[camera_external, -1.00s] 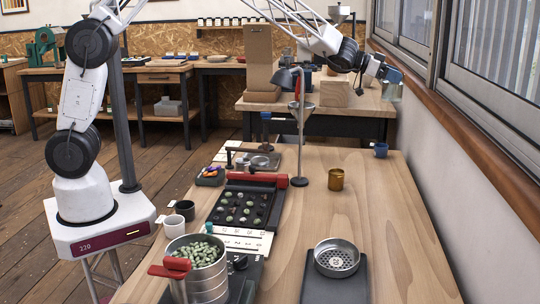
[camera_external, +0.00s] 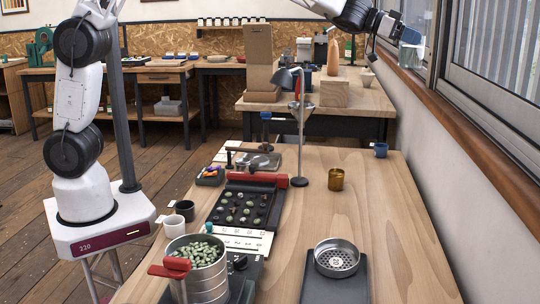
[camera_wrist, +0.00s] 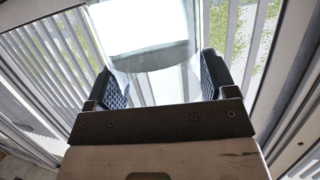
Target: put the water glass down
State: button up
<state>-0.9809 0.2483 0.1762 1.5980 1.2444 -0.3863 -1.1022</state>
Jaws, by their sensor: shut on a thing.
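The water glass (camera_external: 411,53) is a clear, see-through vessel high at the upper right of the external view, in front of the window. My gripper (camera_external: 396,36) is shut on it and holds it in the air, well above the table and apart from any surface. In the wrist view the glass (camera_wrist: 150,40) fills the upper middle, between the two dark textured finger pads of my gripper (camera_wrist: 163,82). The glass's lower part and its contents are hard to make out in the external view.
The wooden table (camera_external: 390,215) has free room at its right side. The window sill (camera_external: 470,130) runs along the right.

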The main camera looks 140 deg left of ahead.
jog(key=d+f+m+t+h, duration=0.1)
jog(key=d+f+m+h, duration=0.2)
jog(key=d+f, duration=0.75)
jog(key=d+f+m+h, duration=0.35)
jog(key=d+f, duration=0.25)
jog(key=d, duration=1)
jog(key=d+f+m+t+h, duration=0.15)
jog(key=d+f+h, duration=0.25)
jog(key=d+f, duration=0.7)
jog(key=s+d+f+m+g+h, duration=0.2)
jog(key=s+d, duration=0.6)
jog(key=d, duration=0.5)
jog(key=s+d+f+m+g+h, duration=0.1)
jog(key=s+d+f+m+h, duration=0.3)
jog(key=s+d, duration=0.4)
jog(key=s+d+f+m+g+h, duration=0.2)
jog(key=s+d, duration=0.6)
jog(key=d, duration=1.1)
jog(key=shift+s+f+m+g+h, duration=0.4)
jog(key=shift+f+m+h, duration=0.25)
jog(key=shift+f, duration=0.1)
jog(key=shift+w, duration=0.1)
jog(key=w+f, duration=0.1)
jog(key=w, duration=1.4)
jog(key=shift+w+a+f, duration=0.35)
jog(key=shift+w+a, duration=0.05)
jog(key=shift+f, duration=0.1)
